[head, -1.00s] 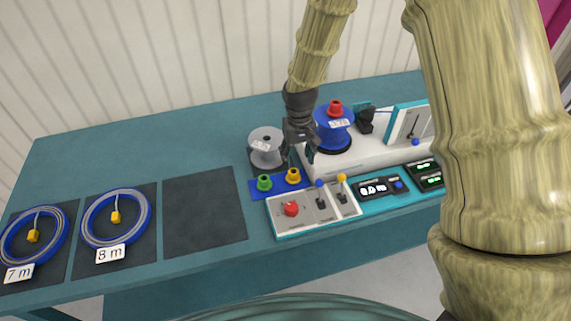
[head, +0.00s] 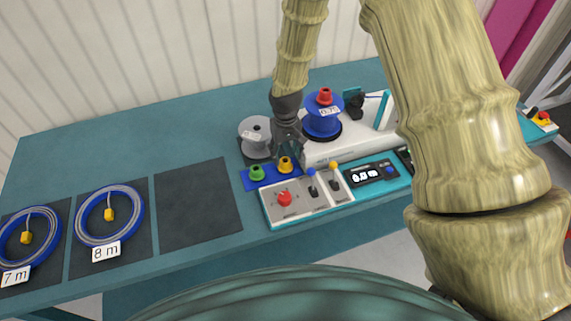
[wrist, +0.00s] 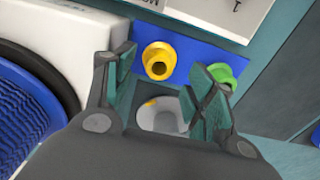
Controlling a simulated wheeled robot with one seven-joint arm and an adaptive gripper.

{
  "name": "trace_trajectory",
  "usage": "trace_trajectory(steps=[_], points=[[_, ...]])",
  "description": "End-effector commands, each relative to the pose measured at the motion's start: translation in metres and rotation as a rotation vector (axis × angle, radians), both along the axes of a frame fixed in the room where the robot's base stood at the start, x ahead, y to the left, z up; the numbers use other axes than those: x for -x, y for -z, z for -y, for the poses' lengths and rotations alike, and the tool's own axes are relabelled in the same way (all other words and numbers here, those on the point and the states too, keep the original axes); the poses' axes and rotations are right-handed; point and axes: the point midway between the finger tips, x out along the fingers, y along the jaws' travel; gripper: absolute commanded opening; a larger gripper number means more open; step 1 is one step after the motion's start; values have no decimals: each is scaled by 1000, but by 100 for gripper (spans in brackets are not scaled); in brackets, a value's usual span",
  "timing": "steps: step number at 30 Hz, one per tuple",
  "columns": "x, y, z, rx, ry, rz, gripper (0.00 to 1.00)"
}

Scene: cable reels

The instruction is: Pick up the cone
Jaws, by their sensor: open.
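A yellow cone (head: 285,163) and a green cone (head: 257,173) stand on a small blue plate (head: 270,181). A red cone (head: 325,96) sits on top of the blue reel (head: 322,121). My gripper (head: 287,156) is just behind and above the yellow cone, overlapping its top in the head view. In the wrist view, the open fingers (wrist: 165,72) point toward the blue plate (wrist: 190,56). The yellow cone (wrist: 159,61) shows between the fingertips, nearer the left one. The green cone (wrist: 222,75) is partly behind the right finger. I see no contact with the yellow cone.
A grey reel (head: 255,131) stands close left of my gripper, and a white machine (head: 350,148) to the right. A control panel (head: 300,202) with a red button and levers lies in front. Coiled cables (head: 110,216) lie on mats at left; one dark mat (head: 195,205) is empty.

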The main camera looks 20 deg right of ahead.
Motion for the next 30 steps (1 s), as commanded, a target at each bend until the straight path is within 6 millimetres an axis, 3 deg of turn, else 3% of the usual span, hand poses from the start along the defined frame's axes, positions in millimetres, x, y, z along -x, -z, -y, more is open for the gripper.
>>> trace_trajectory(steps=[18,28,30], points=[[-2,46,1,1,1,-2,55],[-2,49,1,1,1,-1,55],[-2,49,0,0,1,-1,42]])
